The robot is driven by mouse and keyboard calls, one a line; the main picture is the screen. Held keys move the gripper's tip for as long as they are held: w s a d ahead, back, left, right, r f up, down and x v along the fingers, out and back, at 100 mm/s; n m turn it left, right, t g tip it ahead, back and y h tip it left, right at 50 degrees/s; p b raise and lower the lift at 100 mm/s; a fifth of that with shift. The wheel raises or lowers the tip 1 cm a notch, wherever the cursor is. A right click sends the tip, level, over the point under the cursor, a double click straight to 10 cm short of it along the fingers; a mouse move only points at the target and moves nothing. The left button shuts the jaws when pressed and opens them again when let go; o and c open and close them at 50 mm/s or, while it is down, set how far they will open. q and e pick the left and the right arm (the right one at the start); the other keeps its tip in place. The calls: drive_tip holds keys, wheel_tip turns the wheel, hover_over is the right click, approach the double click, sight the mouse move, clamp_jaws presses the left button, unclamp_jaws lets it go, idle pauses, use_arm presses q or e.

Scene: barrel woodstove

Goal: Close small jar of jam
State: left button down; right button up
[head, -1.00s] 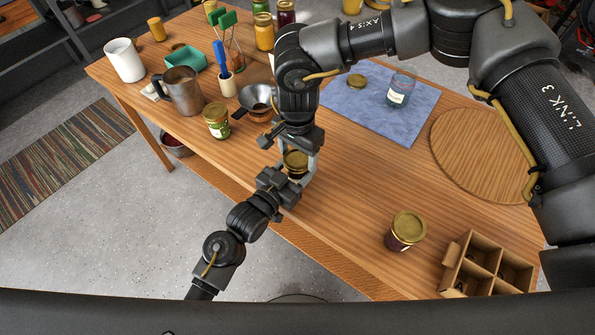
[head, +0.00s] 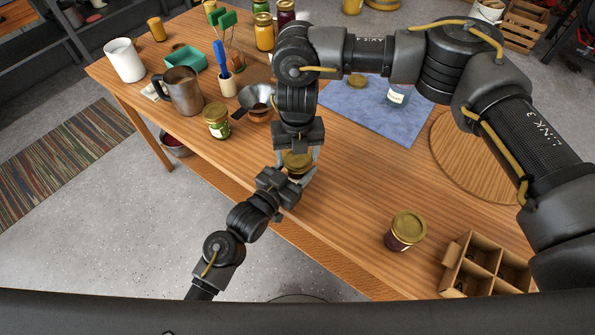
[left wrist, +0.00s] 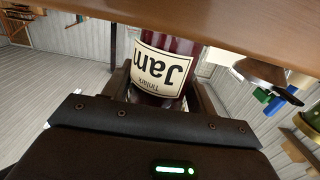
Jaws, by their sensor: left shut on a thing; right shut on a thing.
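The small jar of jam (left wrist: 165,65), dark red with a cream "Jam" label, fills the middle of the left wrist view, upside down in that picture. My left gripper (head: 297,180) is shut around its body near the table's front edge. The jar's gold lid (head: 297,161) shows at its top in the head view. My right gripper (head: 300,153) points down from above and is shut on the lid. The arms partly hide the jar, and I cannot tell how tightly the lid sits.
A larger gold-lidded jar (head: 405,231) and a divided cardboard box (head: 485,265) stand at the right. A green-labelled jar (head: 216,121), a funnel (head: 258,98) and a metal pitcher (head: 182,92) stand left. A blue cloth (head: 372,112) lies behind, bearing a glass jar (head: 398,95) and loose lid (head: 357,80).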

drive_tip(key=m, duration=0.4)
drive_tip(key=shift+m, duration=0.4)
drive_tip(key=o, duration=1.1)
drive_tip(key=shift+r, duration=2.25)
drive_tip(key=shift+c, duration=0.2)
